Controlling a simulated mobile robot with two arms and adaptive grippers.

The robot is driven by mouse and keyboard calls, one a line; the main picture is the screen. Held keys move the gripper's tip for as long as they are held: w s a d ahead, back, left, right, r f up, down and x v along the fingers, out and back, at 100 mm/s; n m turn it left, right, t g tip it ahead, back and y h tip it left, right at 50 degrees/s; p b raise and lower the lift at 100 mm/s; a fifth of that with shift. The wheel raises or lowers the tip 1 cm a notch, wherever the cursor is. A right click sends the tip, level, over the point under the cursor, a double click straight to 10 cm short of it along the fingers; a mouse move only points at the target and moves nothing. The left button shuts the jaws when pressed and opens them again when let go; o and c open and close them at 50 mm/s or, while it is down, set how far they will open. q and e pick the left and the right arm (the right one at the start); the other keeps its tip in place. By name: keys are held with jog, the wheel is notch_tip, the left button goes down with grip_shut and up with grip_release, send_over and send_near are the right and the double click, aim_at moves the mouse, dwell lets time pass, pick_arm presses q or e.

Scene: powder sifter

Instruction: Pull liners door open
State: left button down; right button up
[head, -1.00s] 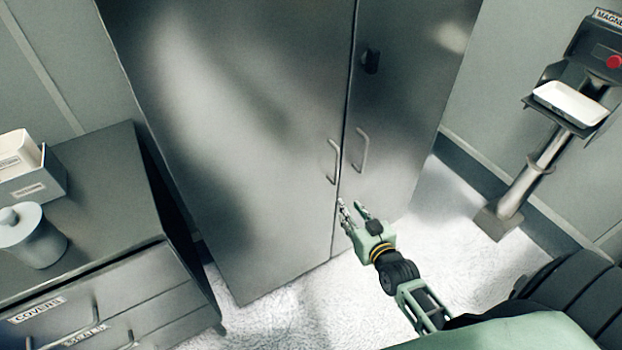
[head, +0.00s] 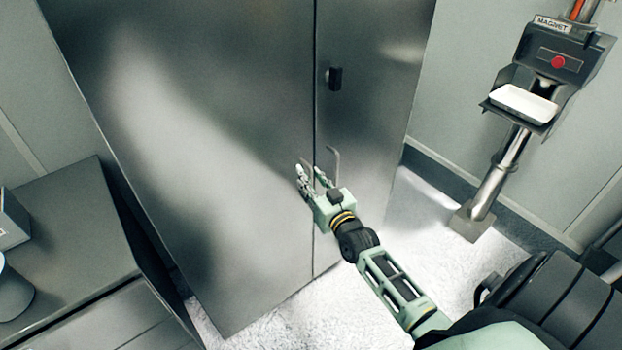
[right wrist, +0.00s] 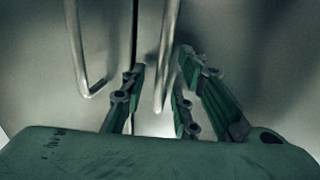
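A tall grey metal cabinet has a wide left door (head: 190,150) and a narrower right door (head: 370,100), both shut, with a thin seam between them. No label naming the liners door is readable. The right door's handle (head: 335,160) is an upright metal bar. My right gripper (head: 312,176) is open at handle height and partly hides the left door's handle in the head view. In the right wrist view, the right handle (right wrist: 167,55) runs between the spread fingers (right wrist: 160,92), and the left handle (right wrist: 80,50) is outside them to the left. My left gripper is out of view.
A dark latch (head: 335,79) sits on the right door above its handle. A dark drawer unit (head: 70,225) stands left of the cabinet. A magnet stand (head: 545,65) with a white tray (head: 524,101) stands to the right. Pale floor is clear before the cabinet.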

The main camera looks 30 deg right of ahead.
grip_shut()
dwell(0.6)
